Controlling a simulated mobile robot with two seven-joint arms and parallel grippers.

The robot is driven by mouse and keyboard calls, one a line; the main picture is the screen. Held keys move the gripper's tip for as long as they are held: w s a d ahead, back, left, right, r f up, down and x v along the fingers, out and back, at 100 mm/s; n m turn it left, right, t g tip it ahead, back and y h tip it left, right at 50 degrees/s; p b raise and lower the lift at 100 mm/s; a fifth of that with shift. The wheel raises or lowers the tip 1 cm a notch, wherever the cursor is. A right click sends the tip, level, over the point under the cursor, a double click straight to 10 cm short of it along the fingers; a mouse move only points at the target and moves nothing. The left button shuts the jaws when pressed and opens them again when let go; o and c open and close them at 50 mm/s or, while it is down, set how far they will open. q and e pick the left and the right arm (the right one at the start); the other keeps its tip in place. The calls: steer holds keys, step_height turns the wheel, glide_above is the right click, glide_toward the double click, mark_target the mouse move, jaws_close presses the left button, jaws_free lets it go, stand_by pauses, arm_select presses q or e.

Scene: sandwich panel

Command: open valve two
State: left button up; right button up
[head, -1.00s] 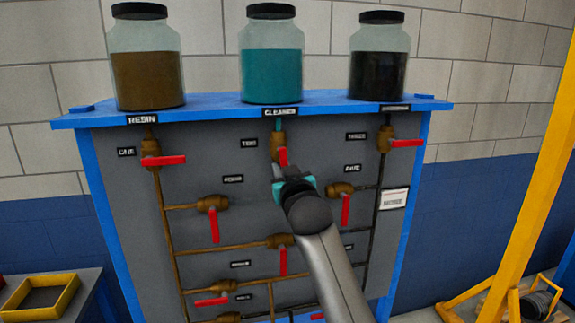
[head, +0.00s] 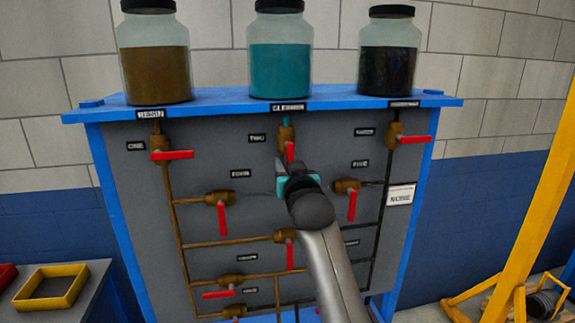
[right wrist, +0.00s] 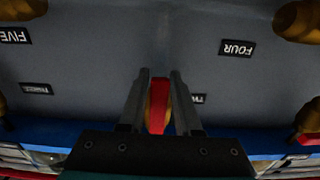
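Valve two (head: 287,133) is a brass valve with a red handle (head: 290,151), below the teal cleaner jar (head: 281,70). Its handle points down, roughly in line with the vertical pipe. My right gripper (head: 287,172) is just below the handle in the head view, and the arm hides the panel behind it. In the right wrist view, which is upside down, the red handle (right wrist: 158,105) shows between the two fingers (right wrist: 155,104). The fingers are apart with gaps beside it; contact is not clear. A partly covered label (right wrist: 198,99) is beside it. My left gripper is out of view.
Other red-handled valves surround it: valve one (head: 171,155) at left, the valve under the dark jar (head: 410,139) at right, and one close to my gripper's right (head: 351,205). A yellow tray (head: 51,289) is at lower left, a yellow frame (head: 529,200) at right.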

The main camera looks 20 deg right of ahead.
steer(key=shift+o, duration=1.1)
steer(key=b+v, duration=0.1)
steer(key=v, duration=1.4)
steer(key=shift+b, duration=0.35)
steer(key=shift+s+a, duration=0.1)
